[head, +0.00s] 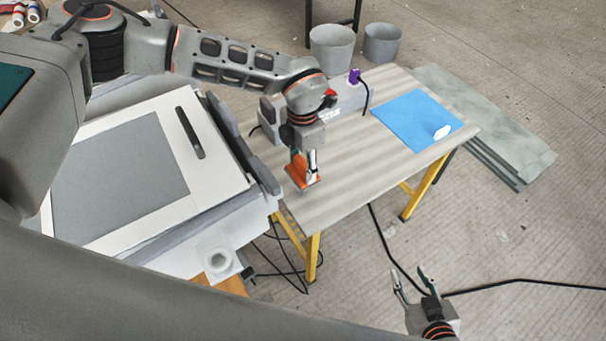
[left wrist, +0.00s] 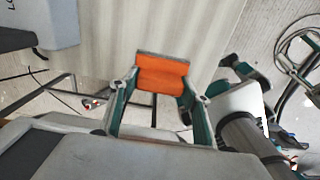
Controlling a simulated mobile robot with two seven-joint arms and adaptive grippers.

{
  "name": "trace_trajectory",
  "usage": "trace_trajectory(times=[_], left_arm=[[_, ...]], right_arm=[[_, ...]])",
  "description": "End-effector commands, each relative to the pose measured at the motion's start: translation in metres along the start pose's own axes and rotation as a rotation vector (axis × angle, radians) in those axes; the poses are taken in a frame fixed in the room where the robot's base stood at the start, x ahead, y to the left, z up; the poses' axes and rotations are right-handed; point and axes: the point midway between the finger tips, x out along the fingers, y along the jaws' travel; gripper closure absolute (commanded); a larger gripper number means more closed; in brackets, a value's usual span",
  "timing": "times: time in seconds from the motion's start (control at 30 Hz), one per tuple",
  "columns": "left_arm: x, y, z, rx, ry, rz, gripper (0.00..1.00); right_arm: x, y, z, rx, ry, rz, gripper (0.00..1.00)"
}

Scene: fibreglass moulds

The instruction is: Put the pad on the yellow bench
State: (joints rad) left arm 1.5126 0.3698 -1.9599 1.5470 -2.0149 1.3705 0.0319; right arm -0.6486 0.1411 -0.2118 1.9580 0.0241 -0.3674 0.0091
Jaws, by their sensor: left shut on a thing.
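The pad is an orange block with a grey edge (head: 301,171), held in my left gripper (head: 303,163) over the near left part of the yellow bench (head: 345,185). The bench has a striped pale top and yellow legs. In the left wrist view the pad (left wrist: 161,74) sits between both fingertips of the left gripper (left wrist: 160,88), with the bench top (left wrist: 115,40) behind it. I cannot tell whether the pad touches the top. My right gripper (head: 414,282) is open and empty, low at the front right, apart from the bench.
A blue sheet (head: 408,115) with a white item (head: 441,132) lies on the bench's right part. A grey box with a purple plug (head: 354,76) stands at the back. A framed mould (head: 125,175) is left of the bench. Two grey buckets (head: 332,48) stand behind. Cables cross the floor.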

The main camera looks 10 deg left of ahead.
Motion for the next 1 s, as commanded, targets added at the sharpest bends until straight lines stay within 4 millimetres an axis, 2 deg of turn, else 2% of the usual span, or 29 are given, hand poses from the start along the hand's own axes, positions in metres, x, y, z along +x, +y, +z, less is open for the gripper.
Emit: trace_trajectory(times=[0.27,0.5,0.93,0.97,1.0], left_arm=[[0.019,0.000,0.000,-0.001,0.000,0.000,0.73],[0.051,0.000,0.000,0.000,0.001,-0.001,0.73],[0.058,0.000,0.000,0.000,0.000,0.000,0.73],[0.058,0.000,0.000,0.000,0.000,0.000,0.46],[0.057,0.000,0.000,0.000,0.000,0.000,0.37]], right_arm=[[0.000,0.000,0.000,0.000,0.000,0.000,0.60],[0.000,0.000,-0.002,0.000,0.004,0.000,0.60],[0.001,-0.001,-0.002,0.002,0.006,0.000,0.60],[0.001,-0.001,-0.002,0.002,0.006,0.000,0.60],[0.001,-0.001,-0.002,0.002,0.005,0.000,0.60]])
